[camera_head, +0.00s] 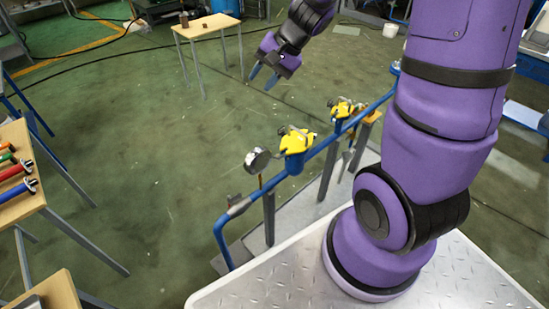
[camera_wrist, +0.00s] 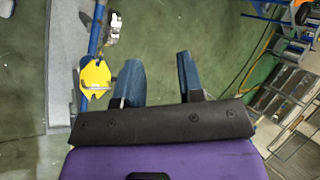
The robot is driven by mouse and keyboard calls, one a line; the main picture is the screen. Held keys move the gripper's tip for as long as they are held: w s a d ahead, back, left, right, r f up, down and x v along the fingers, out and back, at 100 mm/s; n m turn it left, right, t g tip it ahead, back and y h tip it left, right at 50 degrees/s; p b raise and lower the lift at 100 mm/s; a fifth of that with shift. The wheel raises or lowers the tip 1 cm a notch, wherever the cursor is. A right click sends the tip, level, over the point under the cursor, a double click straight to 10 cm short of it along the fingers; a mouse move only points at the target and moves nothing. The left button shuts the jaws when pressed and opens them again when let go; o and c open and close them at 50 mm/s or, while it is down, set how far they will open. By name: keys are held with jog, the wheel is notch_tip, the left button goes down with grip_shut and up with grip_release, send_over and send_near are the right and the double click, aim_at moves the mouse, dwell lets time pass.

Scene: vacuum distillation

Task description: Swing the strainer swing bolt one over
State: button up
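A blue pipe (camera_head: 322,148) carries two yellow fittings, a nearer one (camera_head: 296,140) and a farther one (camera_head: 342,107), with small metal parts on top. I cannot tell which is the strainer, and swing bolt one is too small to make out. In the wrist view a yellow fitting (camera_wrist: 95,78) on the blue pipe lies left of my fingers, with a metal part (camera_wrist: 113,28) beyond it. My gripper (camera_head: 264,77) is raised over the floor, beyond and left of the fittings, apart from them. Its two fingers stand apart and empty in the wrist view (camera_wrist: 158,60).
A round gauge (camera_head: 257,160) stands beside the nearer fitting. A wooden table with coloured tools (camera_head: 28,203) is at the left, and a small table (camera_head: 207,26) stands at the back. Green floor (camera_head: 150,150) between them is clear.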

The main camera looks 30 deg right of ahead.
jog(key=w+d+f+m, duration=0.2)
jog(key=f, duration=0.4)
jog(key=w+d+f+m, duration=0.2)
jog(key=d+f, duration=0.1)
jog(key=f, duration=0.3)
jog(key=m+h, duration=0.2)
jog(key=m, duration=0.4)
send_near(275, 156)
jog(key=x, duration=1)
jog(key=shift+s+a, duration=0.2)
jog(key=shift+a, duration=0.05)
jog(key=shift+t, duration=0.3)
grip_shut()
